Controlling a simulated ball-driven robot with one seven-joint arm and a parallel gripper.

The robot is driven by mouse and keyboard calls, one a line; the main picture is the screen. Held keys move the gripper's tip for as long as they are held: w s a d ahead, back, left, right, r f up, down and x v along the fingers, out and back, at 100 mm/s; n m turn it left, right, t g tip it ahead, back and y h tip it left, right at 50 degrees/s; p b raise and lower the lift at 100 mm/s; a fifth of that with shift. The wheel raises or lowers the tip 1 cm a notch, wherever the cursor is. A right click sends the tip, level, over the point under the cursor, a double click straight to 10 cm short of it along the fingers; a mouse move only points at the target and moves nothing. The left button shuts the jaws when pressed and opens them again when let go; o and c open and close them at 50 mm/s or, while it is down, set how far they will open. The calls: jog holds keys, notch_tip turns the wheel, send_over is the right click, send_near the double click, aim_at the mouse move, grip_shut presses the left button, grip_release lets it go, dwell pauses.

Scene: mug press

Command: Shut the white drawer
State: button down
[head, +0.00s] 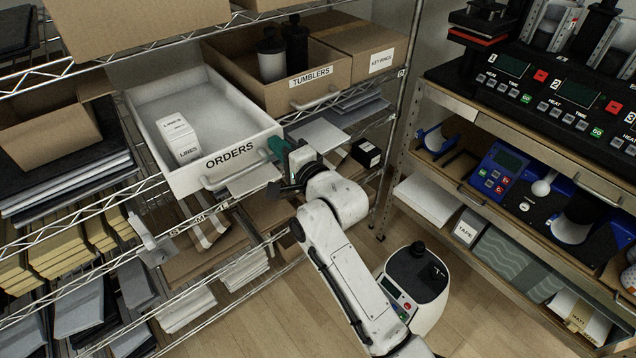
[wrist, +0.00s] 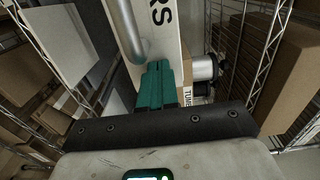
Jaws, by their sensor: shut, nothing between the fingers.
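The white drawer (head: 201,107), labelled ORDERS, is pulled out from the wire shelf. A white box marked LINES (head: 179,138) stands inside it. Its grey bar handle (head: 236,174) runs across the front. My gripper (head: 277,152) is at the right end of the drawer front, its green fingers shut with nothing between them. In the wrist view the fingers (wrist: 158,85) lie beside the drawer front (wrist: 164,30) and close to the end of the handle (wrist: 126,32). I cannot tell whether they touch it.
The cardboard TUMBLERS drawer (head: 311,85), with dark and pale tumblers, is right of the white drawer. A KEY RINGS box (head: 380,61) is beyond it. Wire shelf posts and stacked stock stand around. A workbench (head: 520,130) is at the right; floor between is partly clear.

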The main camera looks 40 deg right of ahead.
aim_at(253, 131)
jog(key=w+b, duration=0.3)
jog(key=w, duration=0.7)
jog(key=shift+w+f+b, duration=0.15)
jog(key=shift+w+b, duration=0.15)
jog(key=shift+b, duration=0.05)
jog(key=shift+w, duration=0.6)
jog(key=shift+r+b, duration=0.3)
jog(key=shift+r, duration=0.05)
jog(key=shift+a+r, duration=0.1)
